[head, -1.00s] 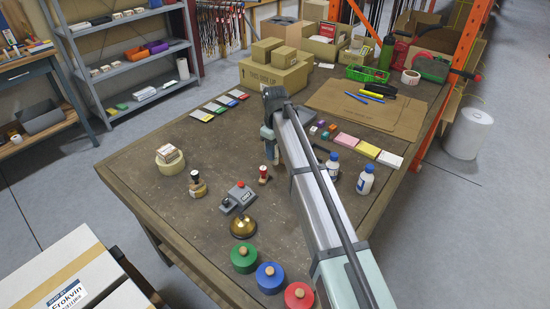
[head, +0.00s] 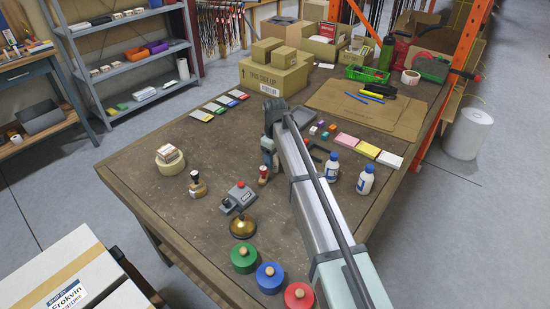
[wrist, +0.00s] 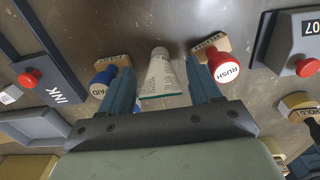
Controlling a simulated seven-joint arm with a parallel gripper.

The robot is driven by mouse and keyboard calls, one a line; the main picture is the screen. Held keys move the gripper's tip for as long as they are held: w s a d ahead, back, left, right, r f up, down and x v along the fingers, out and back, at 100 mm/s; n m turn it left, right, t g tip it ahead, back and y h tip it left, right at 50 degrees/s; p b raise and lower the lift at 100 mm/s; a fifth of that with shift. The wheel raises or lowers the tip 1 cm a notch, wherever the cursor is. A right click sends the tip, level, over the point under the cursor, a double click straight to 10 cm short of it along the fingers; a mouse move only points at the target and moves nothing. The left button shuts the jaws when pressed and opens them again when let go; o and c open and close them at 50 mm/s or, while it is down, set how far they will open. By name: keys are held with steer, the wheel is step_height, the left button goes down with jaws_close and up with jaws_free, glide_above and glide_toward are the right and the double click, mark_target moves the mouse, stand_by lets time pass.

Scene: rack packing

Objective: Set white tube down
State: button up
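In the wrist view the white tube (wrist: 160,74), with small print on it, is between the two fingers of my gripper (wrist: 160,85). In the head view my gripper (head: 267,163) is low over the table, beside a red-handled stamp (head: 263,181). The tube does not show there, hidden by the gripper and arm.
In the wrist view a blue-handled stamp (wrist: 102,80) and a red RUSH stamp (wrist: 224,67) flank the fingers closely. The table (head: 150,215) also holds a grey device with a red button (head: 239,196), a brass bell (head: 243,228) and two white bottles (head: 332,166).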

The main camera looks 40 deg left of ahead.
steer(key=shift+o, duration=0.2)
step_height(320, 180, up, 12)
steer(key=shift+r, duration=0.15)
stand_by(0.5)
stand_by(0.5)
